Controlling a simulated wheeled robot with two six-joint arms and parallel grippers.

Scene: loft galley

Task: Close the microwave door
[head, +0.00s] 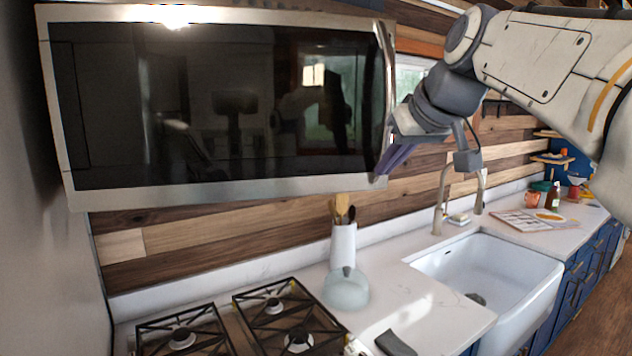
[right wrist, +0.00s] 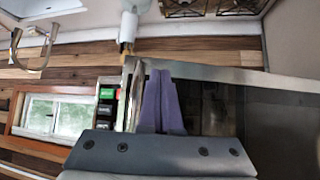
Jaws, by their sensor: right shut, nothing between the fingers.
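The microwave hangs on the wall at the upper left of the head view. Its dark glass door (head: 220,105) has a pale metal frame and faces me. The curved vertical handle (head: 386,85) is at the door's right edge. In the right wrist view the handle (right wrist: 134,100) stands just left of the fingers, and a control panel (right wrist: 106,98) with green and red marks shows beyond it. I cannot tell how wide any door gap is. My right gripper (head: 393,160), with purple fingers, is shut and empty by the door's lower right edge. Contact is unclear. My left gripper is out of view.
Below are a gas stove (head: 270,312), a white utensil holder (head: 343,243), a pale kettle-like pot (head: 346,290) and a white sink (head: 490,268) with a tap (head: 440,205). A grey wall (head: 60,270) borders the left. The air under the microwave is clear.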

